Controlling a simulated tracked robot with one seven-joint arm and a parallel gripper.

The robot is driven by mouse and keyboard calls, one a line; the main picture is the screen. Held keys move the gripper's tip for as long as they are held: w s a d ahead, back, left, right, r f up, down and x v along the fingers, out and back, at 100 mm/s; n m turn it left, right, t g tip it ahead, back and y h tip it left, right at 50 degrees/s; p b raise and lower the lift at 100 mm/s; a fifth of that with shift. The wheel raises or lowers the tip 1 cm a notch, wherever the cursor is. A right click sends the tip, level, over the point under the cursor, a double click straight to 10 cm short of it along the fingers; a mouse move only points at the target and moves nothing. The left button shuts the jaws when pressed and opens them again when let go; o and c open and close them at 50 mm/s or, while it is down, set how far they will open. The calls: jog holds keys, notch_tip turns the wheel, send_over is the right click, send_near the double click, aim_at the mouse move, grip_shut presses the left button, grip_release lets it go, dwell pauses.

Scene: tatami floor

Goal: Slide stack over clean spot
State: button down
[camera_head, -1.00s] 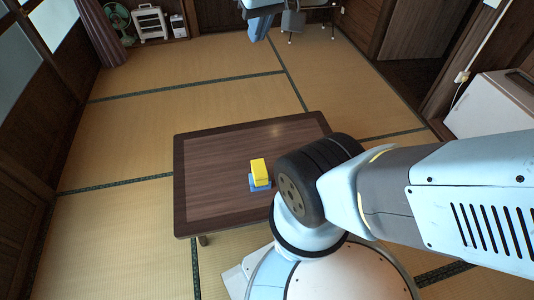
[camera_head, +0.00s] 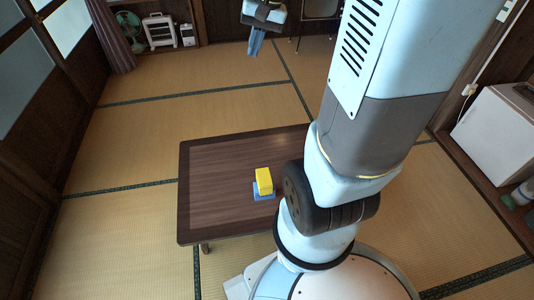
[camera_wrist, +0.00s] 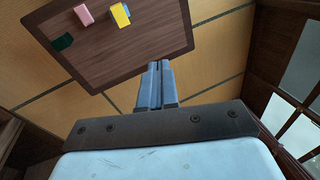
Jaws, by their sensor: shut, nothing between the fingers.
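A yellow block (camera_head: 264,179) sits on a flat blue piece (camera_head: 265,195) as a small stack on the dark wooden table (camera_head: 215,210). The stack's yellow block (camera_wrist: 119,15) also shows at the top of the wrist view, on the same table (camera_wrist: 135,45). Near it there are a pink block (camera_wrist: 84,14) and a dark green patch (camera_wrist: 62,42); my arm probably hides both in the head view. My gripper (camera_head: 255,50) is far beyond the table, high in the head view. In the wrist view its fingers (camera_wrist: 157,82) are together and empty, away from the stack.
The table stands on a tatami floor with free room left of and beyond it. A white cabinet (camera_head: 495,125) is at the right. A green fan (camera_head: 130,22) and a white heater (camera_head: 160,30) stand far back left. My arm covers the table's right side.

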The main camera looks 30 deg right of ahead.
jog(key=w+d+f+m+y, duration=0.1)
jog(key=w+d+f+m, duration=0.3)
jog(key=f, duration=0.5)
jog(key=w+d+f+m+g+y, duration=0.1)
jog(key=w+d+f+m+y, duration=0.15)
jog(key=d+f, duration=0.55)
jog(key=w+d+f+m+y, duration=0.1)
jog(key=w+d+f+m, duration=0.2)
jog(key=f, duration=0.8)
jog(key=s+d+f+m+t, duration=0.15)
jog(key=s+f, duration=0.25)
jog(key=f, duration=0.7)
jog(key=s+d+f+m+y, duration=0.1)
jog(key=s+d+f+m, duration=0.2)
jog(key=f, duration=0.8)
jog(key=s+d+f+m, duration=0.2)
jog(key=s+f+m, duration=0.15)
jog(key=f, duration=0.75)
jog(key=shift+n, duration=0.35)
jog(key=x, duration=0.9)
jog(key=shift+f, duration=0.2)
jog(key=a, duration=0.1)
jog(key=w+a, duration=0.1)
jog(key=a, duration=0.1)
jog(key=shift+w+a, duration=0.25)
jog(key=shift+a, duration=0.15)
jog(key=shift+a, duration=0.1)
